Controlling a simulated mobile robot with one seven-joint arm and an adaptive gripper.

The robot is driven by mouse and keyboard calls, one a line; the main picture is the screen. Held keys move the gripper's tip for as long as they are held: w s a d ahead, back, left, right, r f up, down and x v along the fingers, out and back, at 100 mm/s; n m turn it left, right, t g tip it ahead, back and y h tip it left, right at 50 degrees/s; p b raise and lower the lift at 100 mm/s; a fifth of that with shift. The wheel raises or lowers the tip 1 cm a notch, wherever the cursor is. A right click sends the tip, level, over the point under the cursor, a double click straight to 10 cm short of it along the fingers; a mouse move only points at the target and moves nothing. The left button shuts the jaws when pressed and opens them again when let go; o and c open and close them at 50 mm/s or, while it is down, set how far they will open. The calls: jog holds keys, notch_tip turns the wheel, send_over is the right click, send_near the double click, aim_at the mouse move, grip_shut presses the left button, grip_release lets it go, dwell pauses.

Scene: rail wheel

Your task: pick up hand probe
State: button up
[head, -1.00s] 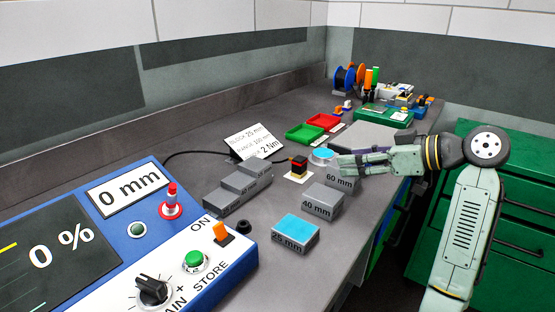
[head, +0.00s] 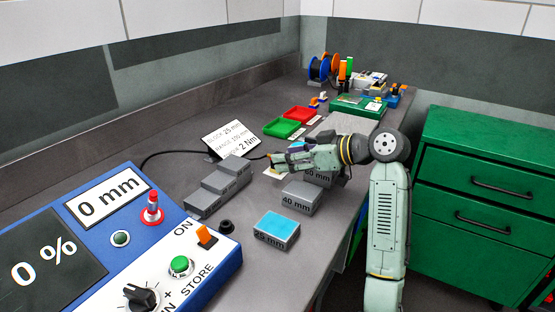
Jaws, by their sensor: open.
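The hand probe (head: 270,157), a small dark piece with a red-orange band, stands on a pale pad (head: 271,173) in the middle of the bench. A black cable runs toward it from behind the sign. My gripper (head: 281,160) reaches in from the right, low over the bench, with its fingertips at the probe. The fingers cover most of the probe, so I cannot tell whether they surround it or only lie in front of it. The gripper is open.
Grey step blocks (head: 219,186) stand left of the probe. The 40 mm block (head: 301,197) and a blue-topped block (head: 276,230) stand in front. A blue console (head: 120,245) fills the near left. Green (head: 282,128) and red (head: 299,114) trays lie behind.

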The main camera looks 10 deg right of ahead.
grip_shut()
dwell(0.8)
